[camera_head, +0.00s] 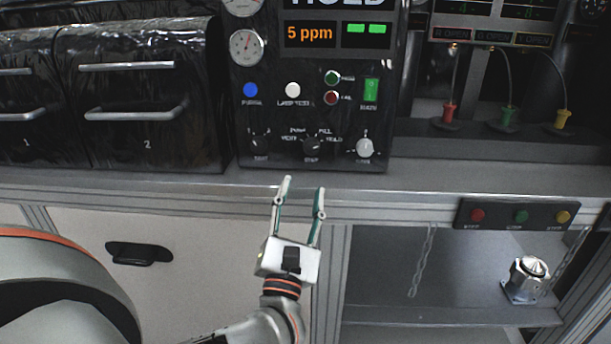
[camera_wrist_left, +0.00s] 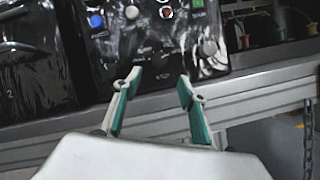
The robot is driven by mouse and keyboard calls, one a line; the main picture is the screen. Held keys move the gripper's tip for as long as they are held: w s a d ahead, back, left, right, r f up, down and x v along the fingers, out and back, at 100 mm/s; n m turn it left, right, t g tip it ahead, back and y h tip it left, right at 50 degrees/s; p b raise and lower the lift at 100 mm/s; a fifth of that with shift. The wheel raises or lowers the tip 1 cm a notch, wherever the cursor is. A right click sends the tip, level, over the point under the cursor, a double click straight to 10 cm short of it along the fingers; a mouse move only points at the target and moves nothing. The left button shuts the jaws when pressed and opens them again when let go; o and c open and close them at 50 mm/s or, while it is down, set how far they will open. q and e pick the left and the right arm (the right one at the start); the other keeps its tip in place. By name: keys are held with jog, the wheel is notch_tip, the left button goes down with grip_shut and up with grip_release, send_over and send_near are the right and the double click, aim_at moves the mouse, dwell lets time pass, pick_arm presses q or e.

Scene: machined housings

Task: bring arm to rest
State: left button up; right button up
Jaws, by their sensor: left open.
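My left gripper (camera_head: 304,188) is open and empty, in front of the bench edge below the black control panel (camera_head: 262,120). Its two fingers also show apart in the left wrist view (camera_wrist_left: 158,84), pointing toward the panel with nothing between them. In the head view the arm comes up from the bottom of the picture. My right gripper is in neither view.
Two black drawer-like boxes (camera_head: 150,98) with handles stand left of the panel. A button strip (camera_head: 515,215) is on the bench front at right. A metal housing (camera_head: 527,278) stands on the lower shelf (camera_head: 450,314). A chain (camera_head: 421,262) hangs there.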

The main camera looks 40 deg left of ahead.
pick_arm(q)
jog(key=shift+v, duration=1)
jog(key=s+d+m+t+h+p, duration=0.15)
jog(key=d+m+t+h, duration=0.25)
jog(key=d+m+h, duration=0.7)
jog(key=s+d+f+m+g+h, duration=0.1)
jog(key=d+f+m+g+h, duration=0.1)
jog(key=f+m, duration=0.6)
jog(key=s+d+f+m+g+h, duration=0.1)
jog(key=d+f+m+g+h, duration=0.3)
jog(key=m, duration=0.6)
jog(key=s+a+f+m+g+y, duration=0.1)
jog(key=s+f+m+g, duration=0.1)
jog(key=f, duration=0.7)
jog(key=s+a+f+m+g+y+p, duration=0.1)
jog(key=s+a+f+m+g+y, duration=0.1)
jog(key=s+f+m, duration=0.3)
jog(key=s+a+f+m+g+y, duration=0.1)
jog(key=s+f+m+g, duration=0.3)
jog(key=f, duration=1)
jog(key=shift+s+a+y+p, duration=0.2)
jog(key=shift+s+y+p, duration=0.15)
jog(key=shift+y, duration=0.05)
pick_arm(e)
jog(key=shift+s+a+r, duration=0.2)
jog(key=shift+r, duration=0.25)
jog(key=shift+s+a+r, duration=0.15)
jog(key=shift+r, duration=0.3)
